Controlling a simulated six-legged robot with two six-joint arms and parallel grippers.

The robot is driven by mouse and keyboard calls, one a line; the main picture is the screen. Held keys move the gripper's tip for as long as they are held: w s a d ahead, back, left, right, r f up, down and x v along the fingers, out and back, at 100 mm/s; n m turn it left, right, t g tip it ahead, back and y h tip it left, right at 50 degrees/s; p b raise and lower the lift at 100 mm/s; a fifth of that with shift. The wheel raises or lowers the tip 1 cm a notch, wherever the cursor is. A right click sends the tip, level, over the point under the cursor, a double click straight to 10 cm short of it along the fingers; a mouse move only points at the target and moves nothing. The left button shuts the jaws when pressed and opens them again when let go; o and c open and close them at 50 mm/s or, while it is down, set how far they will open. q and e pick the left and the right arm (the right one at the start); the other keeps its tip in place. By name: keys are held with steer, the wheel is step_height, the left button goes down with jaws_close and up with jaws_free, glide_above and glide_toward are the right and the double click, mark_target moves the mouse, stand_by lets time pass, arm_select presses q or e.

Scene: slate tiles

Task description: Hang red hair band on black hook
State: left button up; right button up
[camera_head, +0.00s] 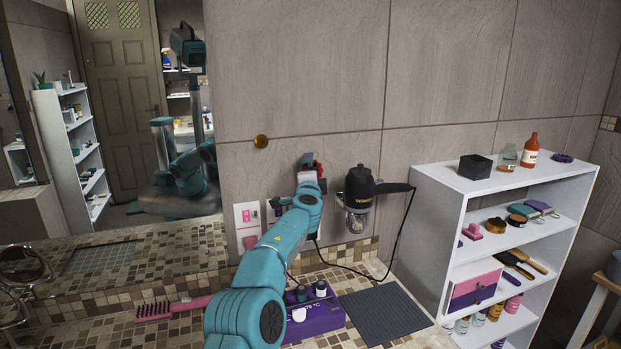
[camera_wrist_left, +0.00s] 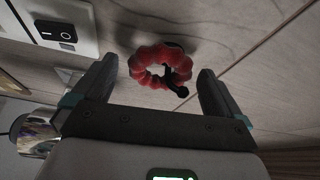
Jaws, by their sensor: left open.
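The red hair band (camera_wrist_left: 146,75) is a beaded-looking ring close to the wall in the left wrist view. The black hook (camera_wrist_left: 179,91) shows through the ring's opening, and its tip comes out over the band's lower right part. The band appears to hang around the hook. My left gripper (camera_wrist_left: 158,72) is open, with one finger on each side of the band and visible gaps to both. My right gripper is not in view.
A black hair dryer (camera_head: 360,190) hangs on the wall just right of my gripper, its cord looping down. A purple box (camera_head: 314,318) and pink brush (camera_head: 172,308) lie on the counter. A white shelf (camera_head: 435,205) stands right.

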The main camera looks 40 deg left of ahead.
arm_select(q)
steer(key=b+v, duration=1.4)
steer(key=v, duration=0.2)
steer(key=shift+s+d+f, duration=0.1)
steer(key=shift+s+f, duration=0.05)
